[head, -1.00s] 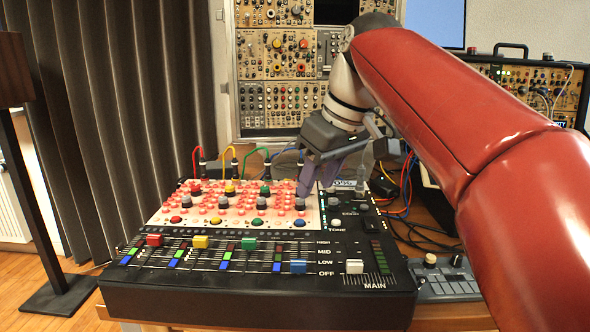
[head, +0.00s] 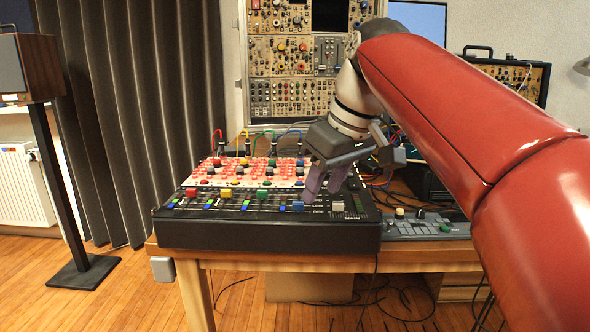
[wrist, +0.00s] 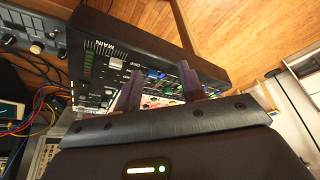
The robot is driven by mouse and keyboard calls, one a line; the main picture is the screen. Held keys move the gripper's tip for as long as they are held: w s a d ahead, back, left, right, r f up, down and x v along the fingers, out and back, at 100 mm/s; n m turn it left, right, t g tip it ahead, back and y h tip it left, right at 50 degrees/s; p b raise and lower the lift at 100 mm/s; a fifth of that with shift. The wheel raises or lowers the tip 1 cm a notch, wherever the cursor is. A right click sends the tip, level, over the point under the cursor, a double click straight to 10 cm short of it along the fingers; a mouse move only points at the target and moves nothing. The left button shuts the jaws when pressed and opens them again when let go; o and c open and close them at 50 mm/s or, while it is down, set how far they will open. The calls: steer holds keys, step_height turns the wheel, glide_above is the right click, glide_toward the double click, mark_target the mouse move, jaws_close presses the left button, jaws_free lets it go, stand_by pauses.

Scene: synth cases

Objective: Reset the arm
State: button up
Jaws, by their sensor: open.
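My gripper (head: 325,186) is open and empty. In the head view it hangs over the right part of the black mixer (head: 265,234), near the blue fader cap (head: 298,206) and the white MAIN fader cap (head: 337,206). I cannot tell whether the fingers touch the panel. In the wrist view the two purple fingers (wrist: 160,85) stand apart, with the tilted mixer (wrist: 150,35) behind them. My red arm reaches in from the right and bends down at the wrist.
The mixer sits on a wooden table (head: 420,256), with colored cables at its back. A small grey control box (head: 422,228) stands to its right. A rack of modules (head: 290,97) is behind. A speaker on a stand (head: 60,165) is at left.

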steer(key=s+d+f+m+t+h, duration=0.1)
steer(key=s+d+f+m, duration=0.3)
steer(key=s+f, duration=0.4)
steer(key=s+d+f+m+t+h, duration=0.1)
steer(key=s+d+f+m, duration=0.3)
steer(key=s+f, duration=0.5)
step_height(320, 180, down, 7)
steer(key=d+h, duration=0.1)
steer(key=d, duration=0.1)
steer(key=shift+d+f, duration=0.15)
steer(key=shift+d, duration=0.2)
